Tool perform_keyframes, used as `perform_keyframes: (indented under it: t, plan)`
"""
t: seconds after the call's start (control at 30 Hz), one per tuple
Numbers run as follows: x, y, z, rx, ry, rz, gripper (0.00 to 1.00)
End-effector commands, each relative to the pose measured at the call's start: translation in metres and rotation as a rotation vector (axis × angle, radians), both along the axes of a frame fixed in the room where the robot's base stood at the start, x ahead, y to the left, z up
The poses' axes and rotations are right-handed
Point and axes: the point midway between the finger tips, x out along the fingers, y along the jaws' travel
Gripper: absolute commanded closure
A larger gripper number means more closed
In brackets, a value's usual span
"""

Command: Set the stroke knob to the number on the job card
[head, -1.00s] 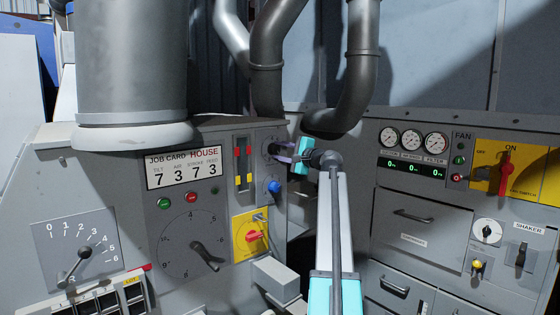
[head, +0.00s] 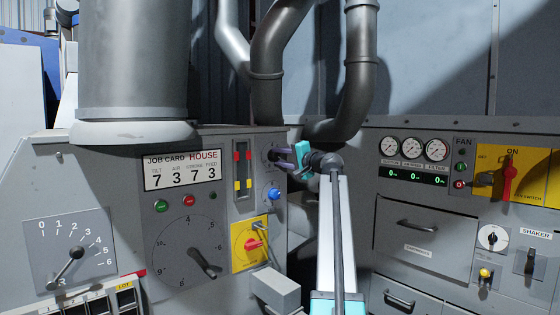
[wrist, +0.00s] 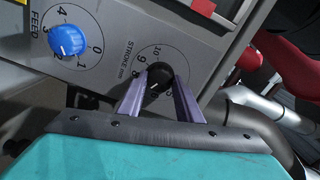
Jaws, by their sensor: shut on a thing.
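The job card (head: 182,170) on the grey panel reads tilt 7, air 3, stroke 7, feed 3. The black stroke knob (wrist: 158,76) is in the wrist view, on a round dial marked STROKE mm, with 8, 9 and 10 showing. My gripper (wrist: 160,90) has its two purple fingers on either side of the knob and is shut on it. The knob's pointer setting cannot be read.
The blue feed knob (wrist: 67,40) sits beside the stroke dial, below it in the head view (head: 274,194). A red-and-yellow slider panel (head: 242,167) is just left of my gripper. Thick pipes (head: 268,70) rise close behind. A yellow switch plate (head: 250,258) is lower down.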

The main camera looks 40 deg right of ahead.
Motion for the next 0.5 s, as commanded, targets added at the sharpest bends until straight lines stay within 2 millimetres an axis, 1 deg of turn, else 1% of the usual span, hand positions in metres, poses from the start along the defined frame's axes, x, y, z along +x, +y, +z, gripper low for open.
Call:
perform_keyframes:
  t: [0.27,0.3,0.37,0.4,0.5]
  plan:
    - [0.0001,0.0008,-0.0009,0.0,0.002,0.003,0.91]
    - [0.0,0.0007,-0.0009,0.0,0.001,0.002,0.67]
    - [0.0,0.0007,-0.0009,0.0,0.001,0.002,0.57]
    - [0.0,0.0006,-0.0008,0.001,0.001,0.002,0.5]
    - [-0.0001,0.0004,-0.0006,0.001,0.001,0.001,0.5]
